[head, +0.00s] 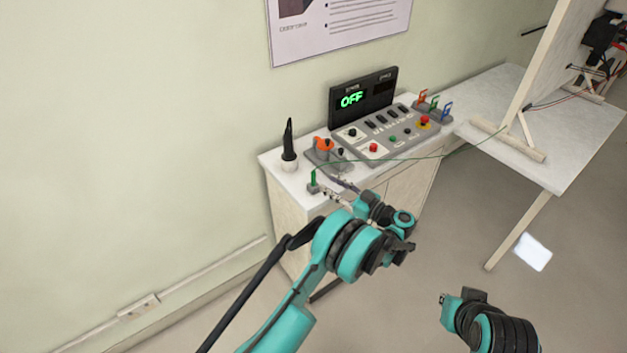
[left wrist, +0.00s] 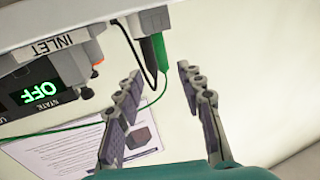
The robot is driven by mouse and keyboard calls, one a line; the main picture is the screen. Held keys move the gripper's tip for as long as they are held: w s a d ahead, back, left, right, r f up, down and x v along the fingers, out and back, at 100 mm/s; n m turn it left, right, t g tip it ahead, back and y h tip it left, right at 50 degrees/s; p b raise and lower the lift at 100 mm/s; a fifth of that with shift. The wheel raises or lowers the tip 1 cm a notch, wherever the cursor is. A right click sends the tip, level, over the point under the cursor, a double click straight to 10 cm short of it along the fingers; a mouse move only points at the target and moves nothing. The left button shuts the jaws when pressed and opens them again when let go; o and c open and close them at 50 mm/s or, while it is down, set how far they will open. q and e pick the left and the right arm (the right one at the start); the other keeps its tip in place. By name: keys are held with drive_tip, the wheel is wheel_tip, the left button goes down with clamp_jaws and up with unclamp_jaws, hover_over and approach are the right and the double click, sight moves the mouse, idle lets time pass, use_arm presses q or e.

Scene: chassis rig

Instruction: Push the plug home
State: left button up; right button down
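The green plug (head: 313,178) stands upright in a small grey base at the near left corner of the bench, and a thin green wire runs from its top. In the left wrist view the green plug (left wrist: 162,53) appears upside down, beyond the gap between my fingers. My left gripper (head: 336,188) is just right of the plug. Its fingers (left wrist: 159,72) are open, one on each side of the plug in that view, apparently not touching it. How deep the plug sits cannot be told. My right gripper (head: 445,298) is low at right, away from the bench; its fingers are unclear.
A black tool stands in a white cup (head: 289,164) behind the plug. An orange-topped unit (head: 323,146) and a button panel (head: 385,135) are close by. The display (head: 352,99) reads OFF. The green wire (head: 440,156) stretches to a board on the right-hand table (head: 575,130).

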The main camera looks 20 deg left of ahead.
sight(315, 177)
use_arm(q)
drive_tip(key=shift+x, duration=1)
drive_tip(key=b+x, duration=0.2)
drive_tip(key=x, duration=0.3)
drive_tip(key=shift+a+f, duration=0.1)
drive_tip(key=shift+a, duration=0.25)
drive_tip(key=shift+c, duration=0.2)
clamp_jaws()
